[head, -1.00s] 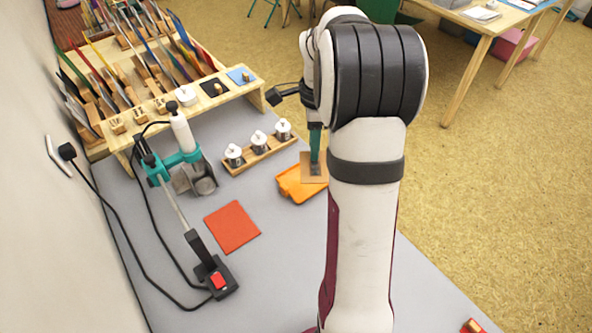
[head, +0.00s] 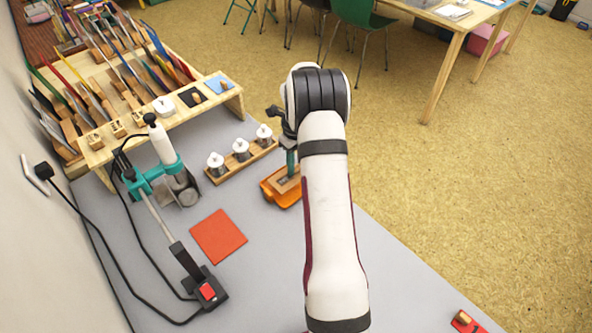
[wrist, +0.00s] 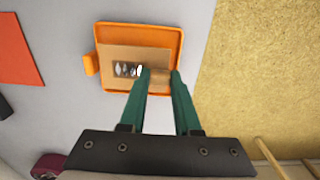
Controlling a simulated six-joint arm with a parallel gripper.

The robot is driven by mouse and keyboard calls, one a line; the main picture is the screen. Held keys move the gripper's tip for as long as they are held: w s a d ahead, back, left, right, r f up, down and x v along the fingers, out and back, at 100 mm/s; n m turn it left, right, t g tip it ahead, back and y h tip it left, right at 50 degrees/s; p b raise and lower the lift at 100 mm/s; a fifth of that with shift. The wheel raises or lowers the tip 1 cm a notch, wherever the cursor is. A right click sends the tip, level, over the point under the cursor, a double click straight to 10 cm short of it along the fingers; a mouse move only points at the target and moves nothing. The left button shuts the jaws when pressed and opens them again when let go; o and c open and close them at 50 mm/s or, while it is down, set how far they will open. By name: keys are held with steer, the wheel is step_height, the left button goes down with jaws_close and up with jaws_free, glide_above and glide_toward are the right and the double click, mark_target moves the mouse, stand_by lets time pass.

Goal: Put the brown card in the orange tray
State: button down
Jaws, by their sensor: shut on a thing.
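The orange tray (head: 284,203) lies on the grey table, with a tab on one side. The brown card (wrist: 135,54) is flat inside the tray's outline, and a strip of dark and light shapes shows on it in the wrist view. I cannot tell whether it rests on the tray floor or is just above it. My gripper (wrist: 161,73) has green fingers on either side of a small wooden knob at the card, shut on it. The tray (wrist: 138,33) shows around the card in the wrist view. In the head view my arm partly hides the card.
A red-orange sheet (head: 218,237) lies on the table, near a teal clamp stand (head: 165,185). A wooden shelf (head: 205,93) of cards is behind. The table's right edge is close.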

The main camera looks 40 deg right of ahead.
steer(key=shift+f, duration=1.45)
steer(key=c, duration=0.6)
jaws_free()
steer(key=shift+f, duration=0.1)
step_height(320, 180, up, 12)
steer(key=s+a+r+n, duration=0.2)
steer(key=a+r+n, duration=0.25)
steer(key=a, duration=0.25)
steer(key=s+a+r+n, duration=0.2)
steer(key=a+r+n, duration=0.25)
steer(key=a, duration=0.25)
steer(key=s+a+n, duration=0.6)
steer(key=s+n, duration=0.1)
steer(key=s+a+n+y, duration=0.1)
steer(key=s+a+n, duration=0.5)
steer(key=s+n, duration=0.1)
steer(key=s+a+n, duration=0.5)
steer(key=s+n, duration=0.2)
steer(key=s, duration=0.1)
steer(key=shift+s+a+f+n+y, duration=0.15)
steer(key=shift+a+n+y, duration=0.15)
steer(key=shift+a+y, duration=0.1)
